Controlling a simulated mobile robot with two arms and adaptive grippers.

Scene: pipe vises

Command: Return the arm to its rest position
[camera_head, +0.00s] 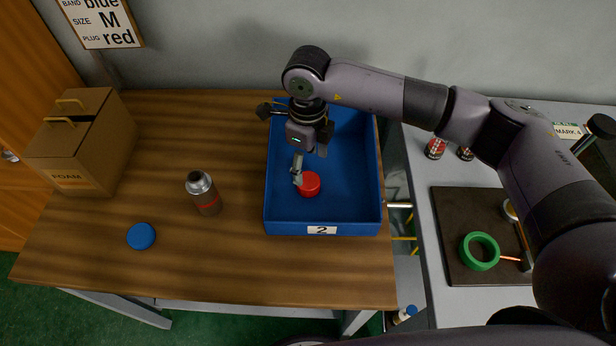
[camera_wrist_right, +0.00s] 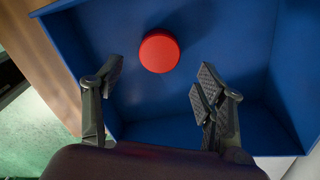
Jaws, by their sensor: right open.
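My right arm reaches in from the right, and its gripper (camera_head: 309,165) hangs over the blue tray (camera_head: 322,228) labelled 2. The gripper is open and empty. A round red plug (camera_head: 311,185) lies on the tray floor, just below the fingers in the head view. In the right wrist view, the red plug (camera_wrist_right: 159,51) lies beyond the two spread fingertips of my gripper (camera_wrist_right: 158,83), and nothing sits between them. My left gripper is not in view.
A grey pipe piece with a red band (camera_head: 207,195) stands left of the tray, with a blue plug (camera_head: 141,236) near it. A cardboard box (camera_head: 80,140) stands far left. On the right bench, a green ring (camera_head: 480,251) lies on a dark mat (camera_head: 452,210), below my arm.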

